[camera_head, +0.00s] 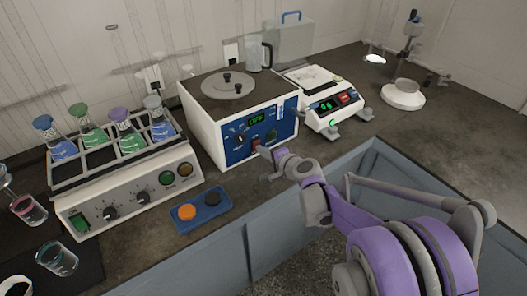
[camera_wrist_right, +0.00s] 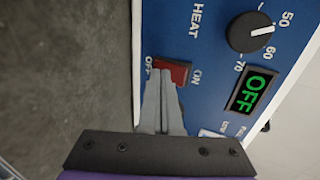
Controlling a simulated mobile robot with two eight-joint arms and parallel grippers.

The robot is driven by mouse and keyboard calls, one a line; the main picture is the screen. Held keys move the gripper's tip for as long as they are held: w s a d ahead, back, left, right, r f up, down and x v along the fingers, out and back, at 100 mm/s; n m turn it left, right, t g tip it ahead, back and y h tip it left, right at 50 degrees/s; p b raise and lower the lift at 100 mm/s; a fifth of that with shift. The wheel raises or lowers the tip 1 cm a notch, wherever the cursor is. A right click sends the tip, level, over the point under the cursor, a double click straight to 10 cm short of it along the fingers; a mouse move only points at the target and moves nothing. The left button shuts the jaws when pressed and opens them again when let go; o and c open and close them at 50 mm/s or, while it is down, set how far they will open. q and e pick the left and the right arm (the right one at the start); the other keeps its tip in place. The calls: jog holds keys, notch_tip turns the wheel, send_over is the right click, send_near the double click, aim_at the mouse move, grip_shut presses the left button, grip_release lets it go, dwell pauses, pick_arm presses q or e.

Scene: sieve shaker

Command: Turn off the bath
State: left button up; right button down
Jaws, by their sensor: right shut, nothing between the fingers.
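The bath (camera_head: 235,110) is a white box with a blue front panel and a round grey lid, standing at the back middle of the counter. Its display (camera_head: 256,119) reads OFF in green, also in the wrist view (camera_wrist_right: 251,91). The red power switch (camera_wrist_right: 174,70) sits between the OFF and ON labels, below the display. My right gripper (camera_head: 268,152) is shut and empty at the panel. In the wrist view its fingertips (camera_wrist_right: 161,78) are at the OFF side of the switch and cover part of it; contact is hard to tell. My left gripper is not seen.
A shaker (camera_head: 130,195) with several coloured flasks stands left of the bath. A blue pad (camera_head: 203,212) with an orange and a black disc lies in front. A balance (camera_head: 325,105) stands right of the bath. A beaker (camera_head: 56,259) is at front left.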

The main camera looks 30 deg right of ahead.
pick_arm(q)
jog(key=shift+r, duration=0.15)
pick_arm(e)
jog(key=shift+r, duration=0.15)
jog(key=shift+w+d+r+p, duration=0.1)
jog(key=shift+r+p, duration=0.6)
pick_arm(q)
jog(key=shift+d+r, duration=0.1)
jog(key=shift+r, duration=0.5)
pick_arm(e)
jog(key=shift+r, duration=0.1)
